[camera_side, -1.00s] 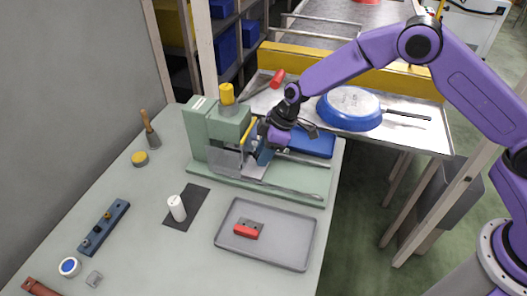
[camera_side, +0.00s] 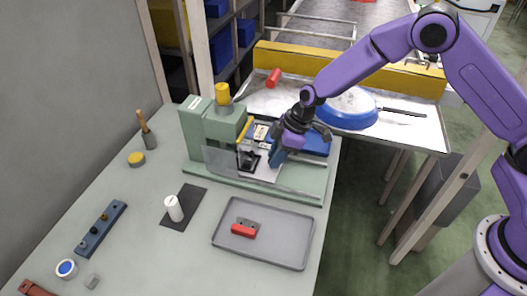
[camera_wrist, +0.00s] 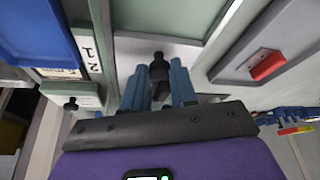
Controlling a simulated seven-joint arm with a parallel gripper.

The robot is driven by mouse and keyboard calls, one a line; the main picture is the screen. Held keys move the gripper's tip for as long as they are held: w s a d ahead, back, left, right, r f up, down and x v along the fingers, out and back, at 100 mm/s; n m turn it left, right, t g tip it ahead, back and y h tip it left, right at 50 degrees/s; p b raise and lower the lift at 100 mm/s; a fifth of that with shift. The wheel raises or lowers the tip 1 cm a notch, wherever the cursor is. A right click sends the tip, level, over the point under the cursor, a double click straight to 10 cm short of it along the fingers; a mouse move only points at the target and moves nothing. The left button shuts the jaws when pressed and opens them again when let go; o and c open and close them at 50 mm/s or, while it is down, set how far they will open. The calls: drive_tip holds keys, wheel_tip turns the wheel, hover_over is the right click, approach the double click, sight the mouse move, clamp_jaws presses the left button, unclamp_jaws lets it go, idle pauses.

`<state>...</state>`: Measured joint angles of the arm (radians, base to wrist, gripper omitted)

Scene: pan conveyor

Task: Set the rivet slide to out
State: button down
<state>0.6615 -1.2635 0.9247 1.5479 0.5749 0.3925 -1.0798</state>
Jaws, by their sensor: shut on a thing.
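The green press (camera_side: 196,138) stands at the back of the table, with a yellow cap (camera_side: 222,93) on top. Its pale rivet slide (camera_side: 266,172) runs in the base and sticks out to the right of the press head. A dark nest (camera_side: 249,160) shows on it behind a clear guard. My gripper (camera_side: 276,158) is at the slide's right end, with its blue fingers pointing down. In the wrist view, the fingers (camera_wrist: 159,92) are shut on the slide's black knob (camera_wrist: 158,64). The gripped part of the knob is mostly hidden.
A blue bin (camera_side: 314,143) lies close behind my gripper. A white cylinder (camera_side: 174,208) stands on a dark mat.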

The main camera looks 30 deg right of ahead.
drive_tip(key=s+d, duration=0.8)
drive_tip(key=shift+s+d, duration=0.35)
drive_tip(key=shift+d, duration=0.15)
drive_tip(key=c, duration=1.2)
unclamp_jaws()
drive_tip(key=shift+s, duration=0.1)
drive_tip(key=shift+o, duration=0.2)
drive_tip(key=shift+r, duration=0.2)
drive_tip(key=v, duration=1.7)
drive_tip(key=shift+d, duration=0.15)
drive_tip(key=shift+s, duration=0.1)
